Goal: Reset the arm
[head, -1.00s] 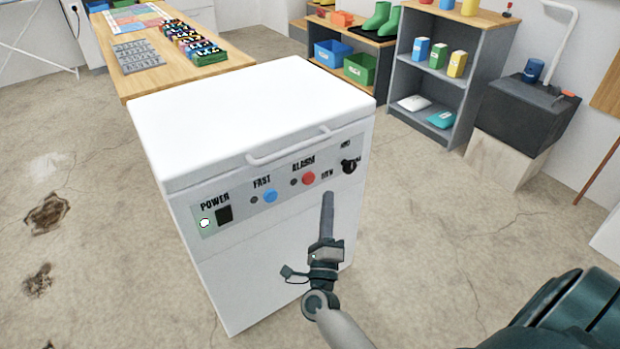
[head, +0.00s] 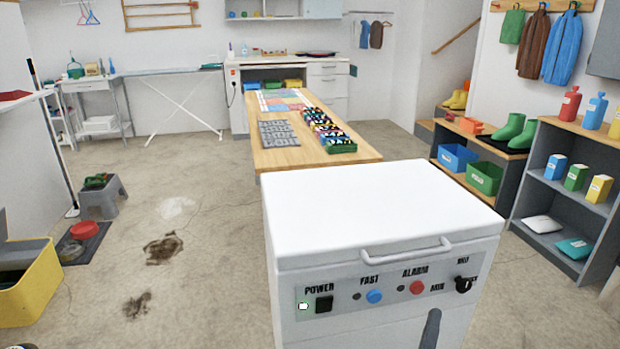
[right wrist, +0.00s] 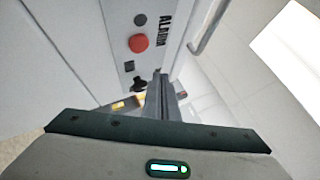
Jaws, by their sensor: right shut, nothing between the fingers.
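My right gripper (head: 431,328) shows at the bottom of the head view, in front of the white chest freezer (head: 385,207). Only its dark finger tip is in that picture. In the right wrist view its fingers (right wrist: 159,88) are shut together and empty, beside the freezer's front panel. The panel carries a red alarm button (head: 417,287), a blue fast button (head: 374,296), a black power switch (head: 324,304) with a lit lamp, and a black knob (head: 463,284). The lid is closed. My left gripper is out of view.
A wooden table (head: 285,159) with a keyboard-like grey tray and colourful items stands behind the freezer. A grey shelf (head: 562,190) with boxes is at right. A yellow bin (head: 30,290) stands at left. The floor between is mostly open, with dark stains.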

